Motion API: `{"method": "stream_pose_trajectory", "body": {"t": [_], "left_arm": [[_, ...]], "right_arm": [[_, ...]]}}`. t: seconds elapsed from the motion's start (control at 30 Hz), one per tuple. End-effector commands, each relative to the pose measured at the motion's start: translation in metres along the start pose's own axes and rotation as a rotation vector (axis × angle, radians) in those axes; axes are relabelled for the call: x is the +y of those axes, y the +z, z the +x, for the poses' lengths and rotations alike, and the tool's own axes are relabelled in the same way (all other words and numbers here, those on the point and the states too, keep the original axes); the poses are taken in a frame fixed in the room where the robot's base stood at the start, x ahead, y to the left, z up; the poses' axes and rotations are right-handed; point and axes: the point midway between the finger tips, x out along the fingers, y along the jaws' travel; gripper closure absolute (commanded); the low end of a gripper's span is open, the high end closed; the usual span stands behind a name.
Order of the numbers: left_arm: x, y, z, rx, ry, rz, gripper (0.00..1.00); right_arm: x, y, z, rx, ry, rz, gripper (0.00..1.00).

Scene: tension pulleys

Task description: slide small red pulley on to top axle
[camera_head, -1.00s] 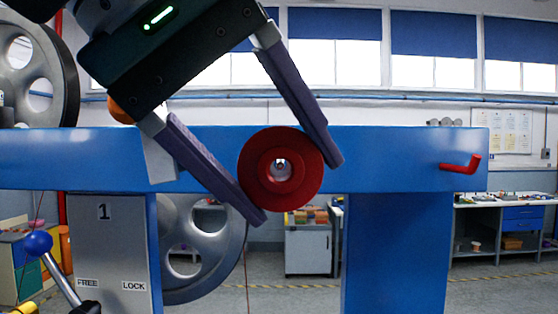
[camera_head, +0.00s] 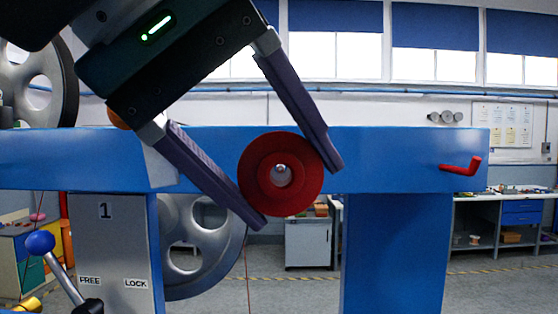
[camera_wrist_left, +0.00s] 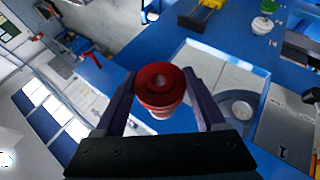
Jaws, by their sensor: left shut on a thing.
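The small red pulley (camera_head: 258,190) is a stepped disc with a central hole. In the head view it faces me in front of the blue beam (camera_head: 400,150). My left gripper (camera_head: 299,195) is shut on its rim, with one dark finger on each side. A small shiny round tip (camera_head: 281,168) shows inside the hole, probably an axle end. I cannot tell whether the pulley is around it or in front of it. In the left wrist view the red pulley (camera_wrist_left: 152,92) sits between the fingers of my left gripper (camera_wrist_left: 160,77). My right gripper is not in view.
A large grey spoked wheel (camera_head: 68,85) stands upper left, and another grey wheel (camera_head: 225,225) is below the beam. A red hook handle (camera_head: 462,167) sticks out at the beam's right end. A blue-knobbed lever (camera_head: 40,242) stands lower left beside the FREE/LOCK panel (camera_head: 110,255).

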Motion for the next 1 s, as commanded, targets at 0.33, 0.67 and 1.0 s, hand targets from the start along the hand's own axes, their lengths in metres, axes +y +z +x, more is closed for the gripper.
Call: {"method": "stream_pose_trajectory", "body": {"t": [0.33,0.67,1.0], "left_arm": [[0.0005,-0.0008,-0.0001,0.001,0.001,0.0,0.88],[0.0007,-0.0073,0.0036,0.002,0.002,0.0,0.88],[0.0,-0.0041,0.0004,0.003,0.001,0.002,0.88]], "right_arm": [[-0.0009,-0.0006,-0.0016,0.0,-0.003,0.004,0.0],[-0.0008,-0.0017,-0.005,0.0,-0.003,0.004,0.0],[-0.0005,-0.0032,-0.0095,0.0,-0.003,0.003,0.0]]}}
